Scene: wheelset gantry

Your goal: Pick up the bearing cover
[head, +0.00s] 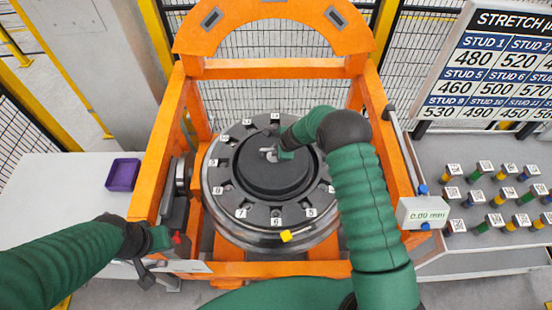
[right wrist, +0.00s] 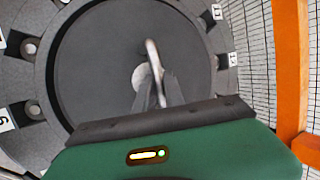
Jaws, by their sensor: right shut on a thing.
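The bearing cover (head: 262,178) is a dark round disc at the centre of the wheel hub, inside a ring of numbered studs. It also fills the middle of the right wrist view (right wrist: 95,65). A metal handle (right wrist: 152,58) stands up from its middle. My right gripper (head: 272,154) is over the cover, with its fingers (right wrist: 158,88) shut on the handle. Whether the cover is seated or lifted I cannot tell. My left gripper (head: 172,245) is at the frame's left front, by a dark tool with a red part; its fingers are not clear.
An orange gantry frame (head: 258,68) surrounds the hub. A purple tray (head: 123,174) sits on the left table. A 0.00 mm readout (head: 423,213) is at the right post. Several coloured studs stand on the right table (head: 478,265). A stretch chart (head: 503,62) is above.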

